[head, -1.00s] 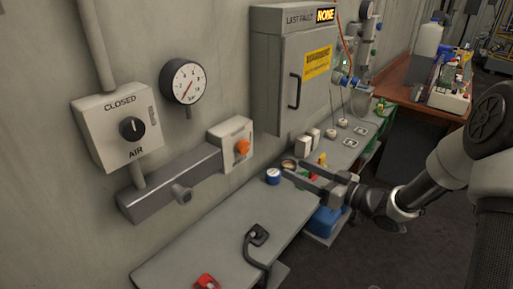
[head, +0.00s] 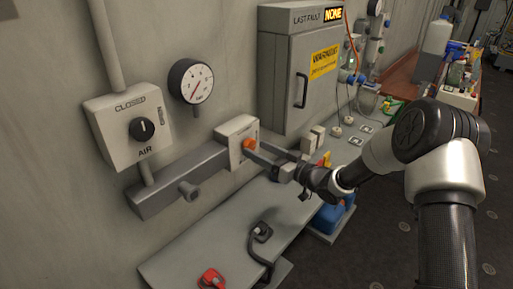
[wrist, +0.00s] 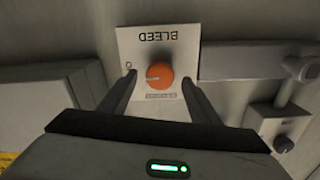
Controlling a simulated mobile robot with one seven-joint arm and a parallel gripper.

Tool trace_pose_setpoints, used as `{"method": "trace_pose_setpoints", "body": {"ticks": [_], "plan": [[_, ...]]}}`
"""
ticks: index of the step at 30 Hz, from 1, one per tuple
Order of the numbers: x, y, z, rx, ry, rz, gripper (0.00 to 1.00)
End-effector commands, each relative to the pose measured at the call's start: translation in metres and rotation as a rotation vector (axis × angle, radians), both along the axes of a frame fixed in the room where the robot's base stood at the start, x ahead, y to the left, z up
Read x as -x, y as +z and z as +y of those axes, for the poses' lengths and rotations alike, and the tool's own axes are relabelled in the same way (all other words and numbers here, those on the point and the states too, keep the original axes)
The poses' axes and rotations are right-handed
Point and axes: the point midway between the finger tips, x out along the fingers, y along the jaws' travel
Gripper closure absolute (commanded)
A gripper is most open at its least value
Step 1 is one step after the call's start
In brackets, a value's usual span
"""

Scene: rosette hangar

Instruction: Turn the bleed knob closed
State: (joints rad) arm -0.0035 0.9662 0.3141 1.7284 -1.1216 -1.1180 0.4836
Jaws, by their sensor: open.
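The orange bleed knob (wrist: 159,76) sits on a pale box (wrist: 130,45) marked BLEED, upside down in the wrist view. A light mark runs across the knob's face, roughly sideways in that view. My gripper (wrist: 158,78) is open, with one finger on each side of the knob; I cannot tell whether either touches it. In the head view the knob (head: 250,144) shows at the tips of my gripper (head: 252,149), partly covered. The box's face (head: 234,132) there is partly visible.
The AIR knob box (head: 125,145) and a round gauge (head: 191,81) are on the wall to the left. A grey cabinet (head: 285,75) stands behind my gripper. Below, the shelf (head: 205,240) bears a red item (head: 211,279) and a black handle-like part (head: 264,232).

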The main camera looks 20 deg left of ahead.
Motion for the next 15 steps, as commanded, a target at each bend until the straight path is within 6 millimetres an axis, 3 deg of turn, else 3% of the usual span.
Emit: {"method": "trace_pose_setpoints", "body": {"ticks": [5,14,15], "plan": [[-0.005,0.0002,0.0124,-0.001,0.0,0.0,0.43],[-0.0057,-0.0002,0.0141,0.0,0.0,0.001,0.43],[-0.0056,-0.0002,0.014,0.0,0.0,0.001,0.5]]}}
